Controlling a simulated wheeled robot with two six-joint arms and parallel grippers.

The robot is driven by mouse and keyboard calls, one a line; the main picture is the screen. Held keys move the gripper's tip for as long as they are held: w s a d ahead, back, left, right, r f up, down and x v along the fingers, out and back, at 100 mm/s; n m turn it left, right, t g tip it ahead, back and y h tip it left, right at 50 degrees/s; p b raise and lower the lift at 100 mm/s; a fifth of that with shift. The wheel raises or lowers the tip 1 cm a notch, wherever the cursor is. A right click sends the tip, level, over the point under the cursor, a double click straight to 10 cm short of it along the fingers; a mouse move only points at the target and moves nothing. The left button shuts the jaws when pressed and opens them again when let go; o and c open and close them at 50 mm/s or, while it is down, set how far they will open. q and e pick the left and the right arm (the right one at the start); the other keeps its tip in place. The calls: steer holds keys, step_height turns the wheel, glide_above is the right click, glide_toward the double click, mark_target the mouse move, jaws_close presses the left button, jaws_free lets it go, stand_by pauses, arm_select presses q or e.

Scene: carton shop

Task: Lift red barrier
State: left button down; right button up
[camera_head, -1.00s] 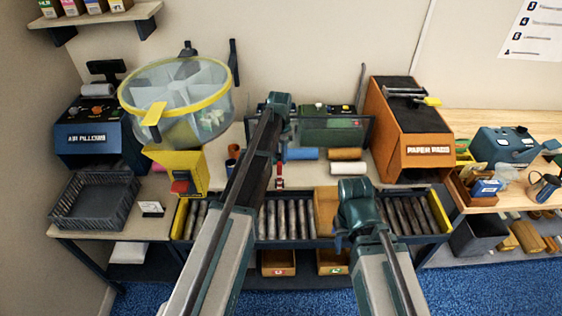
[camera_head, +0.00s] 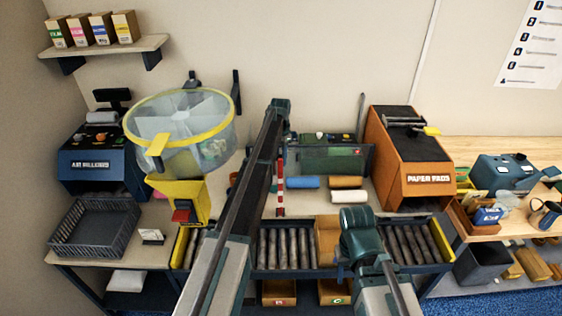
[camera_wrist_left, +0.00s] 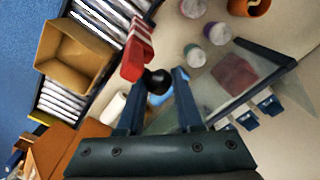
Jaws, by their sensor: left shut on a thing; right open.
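The red barrier is a red-and-white striped bar (camera_head: 280,198) standing near upright behind the roller conveyor, just right of my left forearm. In the left wrist view its striped bar (camera_wrist_left: 141,40) runs up from a red end beside a round black knob (camera_wrist_left: 157,81). My left gripper (camera_wrist_left: 157,92) is shut on this knob, one finger on each side. In the head view my left wrist (camera_head: 279,110) is high above the barrier, and its fingers are hidden. My right gripper (camera_head: 342,268) is open and empty over the conveyor, pointing down.
The roller conveyor (camera_head: 276,250) holds an open brown carton (camera_head: 328,238). A round clear hopper with a yellow rim (camera_head: 180,130) stands left of my left arm. The orange paper pads machine (camera_head: 405,160) stands right. A clear green-tinted panel (camera_head: 330,160) stands behind the barrier.

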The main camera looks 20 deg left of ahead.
arm_select(q)
steer(key=shift+w+a, duration=0.25)
steer(key=shift+a, duration=0.15)
steer(key=c, duration=0.8)
jaws_free()
steer(key=shift+o, duration=1.3)
steer(key=shift+f, duration=0.1)
steer(key=shift+d, duration=0.15)
steer(key=shift+r+p, duration=0.9)
step_height(320, 180, up, 12)
steer(key=p, duration=1.2)
